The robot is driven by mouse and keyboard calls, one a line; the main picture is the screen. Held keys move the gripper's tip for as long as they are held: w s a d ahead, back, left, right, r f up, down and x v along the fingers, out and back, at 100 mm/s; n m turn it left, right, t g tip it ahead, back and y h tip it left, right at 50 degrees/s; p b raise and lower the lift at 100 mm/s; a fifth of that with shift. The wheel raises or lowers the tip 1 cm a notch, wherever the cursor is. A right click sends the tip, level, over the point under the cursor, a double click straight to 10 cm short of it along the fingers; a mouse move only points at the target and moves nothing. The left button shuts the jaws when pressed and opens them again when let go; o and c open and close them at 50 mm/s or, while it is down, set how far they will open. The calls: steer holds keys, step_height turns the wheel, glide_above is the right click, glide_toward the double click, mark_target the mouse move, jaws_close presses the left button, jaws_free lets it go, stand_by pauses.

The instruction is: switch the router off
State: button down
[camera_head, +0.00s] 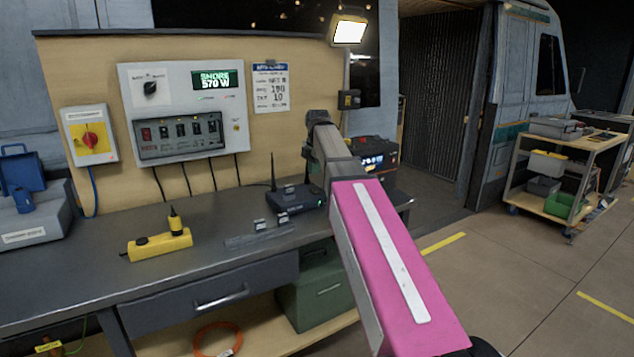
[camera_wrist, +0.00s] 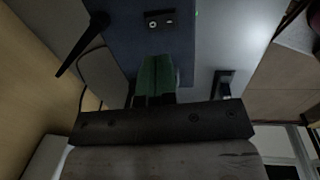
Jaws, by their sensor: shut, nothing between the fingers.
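The router (camera_head: 287,199) is a dark blue box with upright black antennas, standing on the grey bench near its right end. In the wrist view the router's dark blue surface (camera_wrist: 120,38) fills the upper middle, with a black antenna (camera_wrist: 82,45) on the left. A small black fitting with two round marks (camera_wrist: 160,20) shows near the top; I cannot tell whether it is the switch. My gripper (camera_wrist: 156,60) has green fingertips, shut and empty, in front of the router's surface. I cannot tell whether they touch it.
Small pieces (camera_head: 260,226) sit on a strip before the router. A power panel (camera_head: 187,108) and red rotary switch (camera_head: 90,137) are on the wall. A dark unit (camera_head: 372,152) stands behind my arm. A cart (camera_head: 560,165) is at right.

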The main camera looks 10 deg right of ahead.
step_height(320, 180, up, 7)
glide_above(312, 190)
steer(key=s+d, duration=0.1)
steer(key=s, duration=0.1)
steer(key=shift+s, duration=0.1)
steer(key=shift+w, duration=0.4)
stand_by(0.6)
steer(key=f, duration=0.4)
steer(key=w+f, duration=0.1)
steer(key=f, duration=0.8)
steer(key=shift+w+a+f, duration=0.3)
steer(key=shift+a+f, duration=0.05)
steer(key=shift+f, duration=0.05)
steer(key=shift+f, duration=0.25)
